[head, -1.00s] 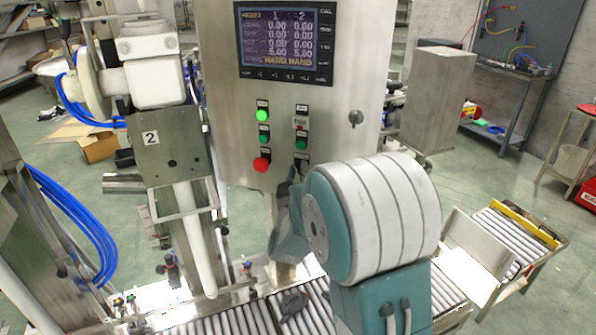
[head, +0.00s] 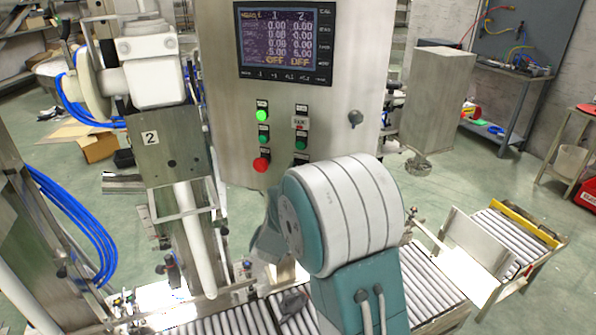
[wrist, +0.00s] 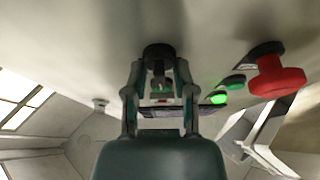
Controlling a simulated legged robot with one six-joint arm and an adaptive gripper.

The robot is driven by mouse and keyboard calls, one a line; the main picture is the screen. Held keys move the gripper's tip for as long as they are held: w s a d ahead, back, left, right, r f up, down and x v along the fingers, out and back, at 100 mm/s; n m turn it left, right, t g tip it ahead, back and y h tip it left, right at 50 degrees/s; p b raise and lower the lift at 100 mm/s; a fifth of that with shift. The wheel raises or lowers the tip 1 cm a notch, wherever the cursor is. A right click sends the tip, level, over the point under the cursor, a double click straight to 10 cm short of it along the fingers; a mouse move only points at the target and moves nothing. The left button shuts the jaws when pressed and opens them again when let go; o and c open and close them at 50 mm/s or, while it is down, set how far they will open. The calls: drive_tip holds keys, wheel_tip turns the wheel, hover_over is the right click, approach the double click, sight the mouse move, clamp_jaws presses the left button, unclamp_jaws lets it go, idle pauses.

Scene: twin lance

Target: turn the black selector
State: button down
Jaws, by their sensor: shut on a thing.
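The black selector (wrist: 158,51) is a dark round knob on the steel panel, at the top middle of the wrist view. My gripper (wrist: 158,72) reaches up to it, with its two fingers closed in on either side of the knob. The fingers partly cover the knob, so its pointing angle cannot be read. In the head view my white and teal arm stands in front of the lower panel. The fingertips and their contact with the selector are hidden there.
The steel control cabinet (head: 222,120) carries a screen (head: 285,42) reading OFF OFF, a lit green lamp (head: 261,116), green buttons and a red mushroom button (head: 261,163). The red button (wrist: 278,77) stands right of my gripper in the wrist view. A roller conveyor (head: 430,292) runs below.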

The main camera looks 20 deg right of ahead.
idle(0.4)
drive_tip(key=c, duration=0.7)
unclamp_jaws()
drive_tip(key=shift+c, duration=0.2)
drive_tip(key=shift+a, duration=0.1)
drive_tip(key=v, duration=1.2)
drive_tip(key=shift+f, duration=0.15)
drive_tip(key=shift+w, duration=0.15)
